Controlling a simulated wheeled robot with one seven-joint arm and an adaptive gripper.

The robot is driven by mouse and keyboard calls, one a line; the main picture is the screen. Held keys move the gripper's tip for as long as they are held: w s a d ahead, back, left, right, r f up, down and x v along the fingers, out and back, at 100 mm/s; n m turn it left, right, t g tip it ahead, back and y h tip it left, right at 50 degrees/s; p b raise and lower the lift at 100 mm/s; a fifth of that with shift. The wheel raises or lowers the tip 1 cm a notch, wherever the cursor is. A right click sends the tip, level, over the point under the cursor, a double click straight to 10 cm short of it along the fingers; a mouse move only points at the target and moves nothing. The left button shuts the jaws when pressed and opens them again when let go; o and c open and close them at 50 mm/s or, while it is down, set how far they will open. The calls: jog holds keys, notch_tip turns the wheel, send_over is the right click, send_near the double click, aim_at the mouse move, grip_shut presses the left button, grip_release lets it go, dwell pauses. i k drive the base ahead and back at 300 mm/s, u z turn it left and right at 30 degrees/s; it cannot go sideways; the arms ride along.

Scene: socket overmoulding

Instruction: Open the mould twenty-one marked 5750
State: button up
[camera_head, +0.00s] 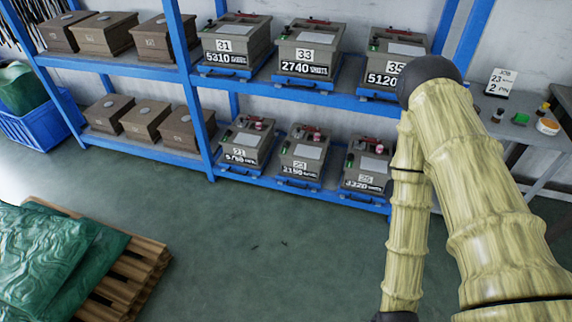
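A grey-brown mould (246,144) stands on the lower blue shelf, leftmost of three there. Its small white number plate is hard to read, but its dark label looks like 5750 or 5760 shots. It has a blue tray-like base with a handle at the front, and pink and green parts on top. It looks closed, though its lid edge is too small to tell for sure. My arm hangs down at the right of the picture, well apart from this mould. My gripper is not in view; only a dark piece shows at the bottom edge below the arm.
Similar moulds marked 2150 (304,158) and 3220 (368,167) stand to its right. Moulds 31 (235,45), 33 (309,50) and 35 stand above. Plain brown boxes fill the left bay. A pallet (118,287) with green sacks lies front left.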

aim_at(248, 149)
jog(key=u, duration=0.5)
jog(key=i, duration=0.55)
jog(key=u, duration=0.75)
jog(key=i, duration=1.4)
jog(key=z, duration=0.6)
